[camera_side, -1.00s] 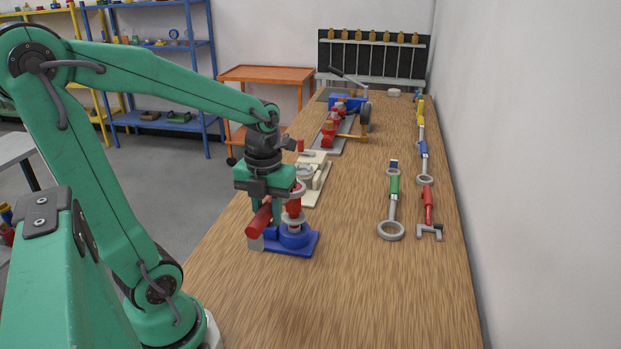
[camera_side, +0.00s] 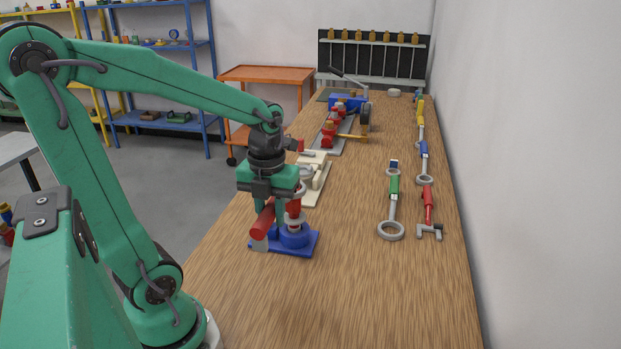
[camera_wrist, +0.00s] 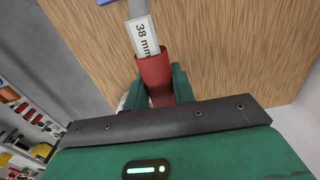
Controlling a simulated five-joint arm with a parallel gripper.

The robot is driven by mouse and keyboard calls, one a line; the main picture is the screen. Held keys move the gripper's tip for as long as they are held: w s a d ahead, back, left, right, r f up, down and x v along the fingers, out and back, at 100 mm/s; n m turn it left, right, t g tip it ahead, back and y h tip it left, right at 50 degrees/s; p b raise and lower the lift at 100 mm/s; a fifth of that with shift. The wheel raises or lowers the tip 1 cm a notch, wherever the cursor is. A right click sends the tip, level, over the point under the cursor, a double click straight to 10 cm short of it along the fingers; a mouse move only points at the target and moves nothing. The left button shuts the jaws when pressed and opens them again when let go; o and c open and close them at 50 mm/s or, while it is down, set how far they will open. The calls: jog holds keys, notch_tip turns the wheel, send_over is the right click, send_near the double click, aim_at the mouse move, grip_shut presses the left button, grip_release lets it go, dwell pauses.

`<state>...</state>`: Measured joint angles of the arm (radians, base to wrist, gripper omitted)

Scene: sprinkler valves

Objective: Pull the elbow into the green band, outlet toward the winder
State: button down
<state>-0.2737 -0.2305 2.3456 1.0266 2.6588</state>
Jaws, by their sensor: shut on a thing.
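A red elbow with grey collars (camera_side: 293,217) stands upright in a blue base (camera_side: 292,240) near the front of the bench. A red tube (camera_side: 263,221) with a grey end sticks out on its left side. The green band is not clearly visible. A blue device with a lever and wheel (camera_side: 345,103), possibly the winder, stands farther back.
A cream fixture (camera_side: 314,185) stands just behind the blue base, with a red valve row (camera_side: 330,130) beyond it. A green-handled tool (camera_side: 394,187) and a red-handled tool (camera_side: 428,205) lie to the right. The front bench top is clear.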

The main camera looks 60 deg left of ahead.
jog(key=shift+w+r, duration=0.1)
jog(key=shift+r, duration=0.1)
dwell(0.3)
jog(key=shift+r, duration=1)
jog(key=c, duration=1.9)
grip_release()
grip_shut()
jog(key=shift+d, duration=0.1)
jog(key=shift+w+d+n, duration=0.65)
jog(key=shift+w+n, duration=0.2)
jog(key=shift+n, duration=0.05)
jog(key=shift+w+d+n, duration=0.6)
jog(key=shift+w+n, duration=0.25)
jog(key=shift+n, duration=0.05)
